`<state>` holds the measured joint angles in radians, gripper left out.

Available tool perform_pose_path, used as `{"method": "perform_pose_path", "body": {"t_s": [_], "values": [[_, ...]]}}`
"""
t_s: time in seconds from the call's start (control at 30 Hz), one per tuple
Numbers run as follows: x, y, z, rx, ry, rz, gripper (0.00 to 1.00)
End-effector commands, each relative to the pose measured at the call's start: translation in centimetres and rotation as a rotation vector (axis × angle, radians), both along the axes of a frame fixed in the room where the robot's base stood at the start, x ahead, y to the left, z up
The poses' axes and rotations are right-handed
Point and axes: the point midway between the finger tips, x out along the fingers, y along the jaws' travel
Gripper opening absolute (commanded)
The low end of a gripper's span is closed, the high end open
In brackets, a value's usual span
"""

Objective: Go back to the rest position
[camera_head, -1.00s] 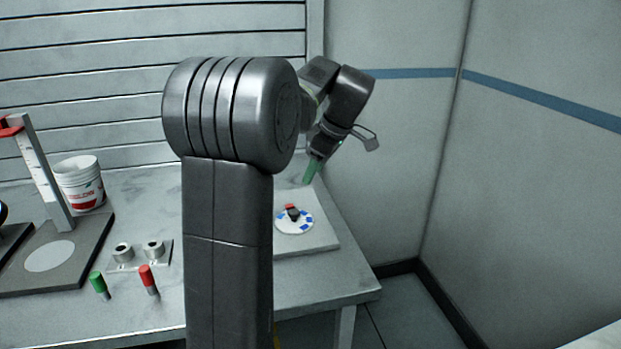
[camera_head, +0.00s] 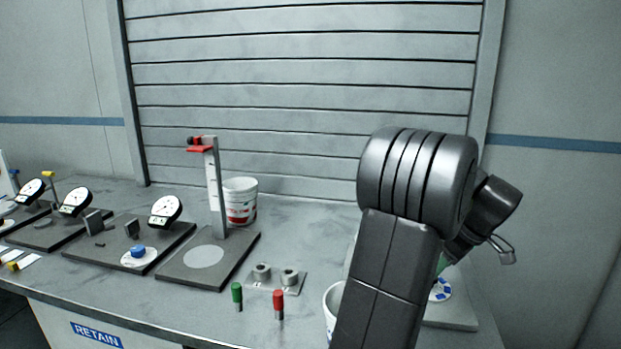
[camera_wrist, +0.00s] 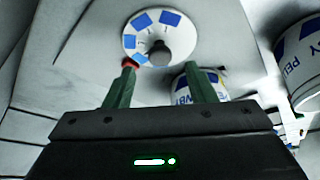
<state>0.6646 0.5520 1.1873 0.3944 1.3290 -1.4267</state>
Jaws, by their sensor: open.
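My gripper (camera_wrist: 162,68) shows in the wrist view as two green fingers spread apart, with nothing between their tips. In the head view my arm hides most of it; only a sliver of green finger (camera_head: 441,264) shows at the right. A white disc with blue patches (camera_wrist: 131,41) and a grey knob (camera_wrist: 157,52) lies beyond the fingertips. A small red part (camera_wrist: 130,62) shows by the left fingertip; I cannot tell whether they touch. The disc (camera_head: 441,291) is partly hidden behind my arm in the head view.
A white bucket (camera_head: 241,201) stands behind a post with a red top (camera_head: 215,190). A green plug (camera_head: 237,296), a red plug (camera_head: 278,304) and a white cup (camera_head: 333,305) stand near the front edge. Dial gauges (camera_head: 166,211) are left. Labelled containers (camera_wrist: 303,62) show in the wrist view.

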Motion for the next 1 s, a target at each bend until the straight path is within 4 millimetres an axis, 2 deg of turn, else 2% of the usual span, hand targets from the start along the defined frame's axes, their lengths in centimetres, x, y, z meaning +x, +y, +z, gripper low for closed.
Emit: {"method": "perform_pose_path", "body": {"t_s": [0.1, 0.33, 0.87, 1.0], "values": [[0.6, 0.6, -1.9, 0.002, 0.003, 0.002, 0.50], [1.2, 1.0, -3.7, 0.000, 0.002, -0.003, 0.50], [1.1, 0.8, -3.4, 0.000, 0.000, 0.001, 0.50], [0.6, 0.4, -1.6, -0.002, -0.003, -0.002, 0.50]]}}
